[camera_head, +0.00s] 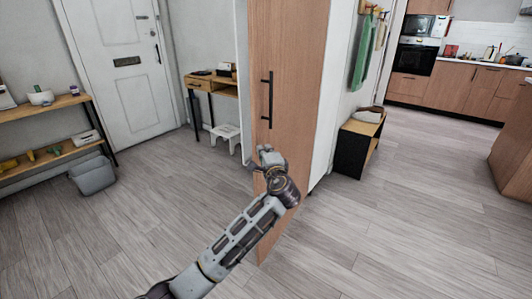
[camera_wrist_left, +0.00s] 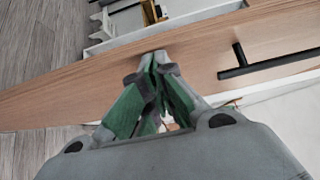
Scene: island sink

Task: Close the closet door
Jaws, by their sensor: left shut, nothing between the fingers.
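The closet door (camera_head: 287,90) is a tall light-wood panel with a black vertical bar handle (camera_head: 268,98). Its lower edge slants out towards me, so it appears to stand ajar; the exact angle is hard to tell. My left gripper (camera_head: 266,154) is shut and empty, in front of the panel below the handle. In the left wrist view the closed fingertips (camera_wrist_left: 154,56) overlap the wooden door (camera_wrist_left: 60,103) near its edge, with the handle (camera_wrist_left: 270,63) to their right. I cannot tell whether they touch it. My right gripper is out of view.
A white closet side (camera_head: 338,80) stands right of the door, with a low black-and-wood bench (camera_head: 352,150) beyond. A white stool (camera_head: 226,135) and wooden desk (camera_head: 222,88) are behind the door's left side. A grey bin (camera_head: 92,174) stands far left. Much floor is clear.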

